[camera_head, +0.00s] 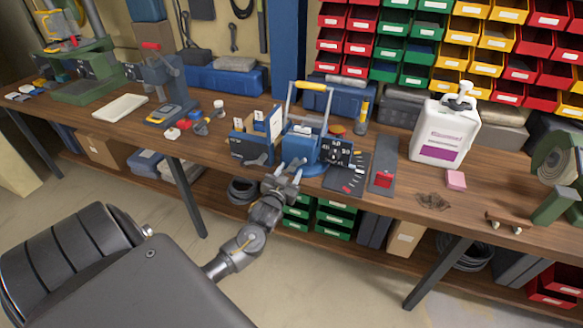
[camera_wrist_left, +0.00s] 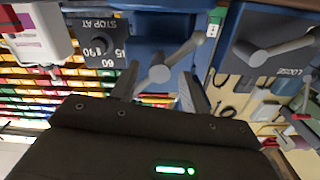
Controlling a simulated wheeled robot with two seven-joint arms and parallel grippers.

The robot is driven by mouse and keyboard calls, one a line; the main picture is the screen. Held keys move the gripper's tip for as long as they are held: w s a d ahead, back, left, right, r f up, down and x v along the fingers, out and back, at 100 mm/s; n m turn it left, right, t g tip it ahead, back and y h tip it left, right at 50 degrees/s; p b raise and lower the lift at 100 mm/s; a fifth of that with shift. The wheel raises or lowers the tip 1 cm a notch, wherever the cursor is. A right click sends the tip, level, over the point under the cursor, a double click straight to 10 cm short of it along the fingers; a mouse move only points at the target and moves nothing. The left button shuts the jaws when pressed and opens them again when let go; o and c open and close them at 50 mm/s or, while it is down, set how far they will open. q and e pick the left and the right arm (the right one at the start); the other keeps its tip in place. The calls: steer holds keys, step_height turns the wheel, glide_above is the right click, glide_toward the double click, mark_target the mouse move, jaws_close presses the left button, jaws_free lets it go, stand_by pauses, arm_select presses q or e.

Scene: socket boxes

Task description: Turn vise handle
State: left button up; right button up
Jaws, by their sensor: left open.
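The blue vise (camera_head: 303,148) stands at the front edge of the wooden bench. In the left wrist view its blue body (camera_wrist_left: 165,38) fills the upper middle, with a grey handle (camera_wrist_left: 182,54) running up and right from a round hub. My left gripper (camera_head: 288,174) is in front of the vise at the bench edge. In the left wrist view the open gripper (camera_wrist_left: 160,92) has one finger on each side of the hub; I cannot tell whether they touch it. A black dial card (camera_head: 338,152) reading "STOP AT" is beside the vise. My right gripper is not in view.
A blue box (camera_head: 252,150) stands left of the vise, with a lever and "LOOSE" marking in the wrist view. A grey strip with a red block (camera_head: 384,180) and a white jug (camera_head: 445,130) are to the right. Bench space at the left front is clear.

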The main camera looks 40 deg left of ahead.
arm_select(q)
steer(key=shift+x, duration=1)
steer(key=c, duration=1)
steer(key=shift+m+p, duration=0.3)
steer(key=m+p, duration=0.2)
steer(key=m, duration=0.1)
steer(key=shift+r, duration=0.15)
steer(key=m+p, duration=0.1)
steer(key=m, duration=0.3)
steer(key=shift+p, duration=0.3)
steer(key=shift+m+p, duration=0.3)
steer(key=shift+m, duration=0.6)
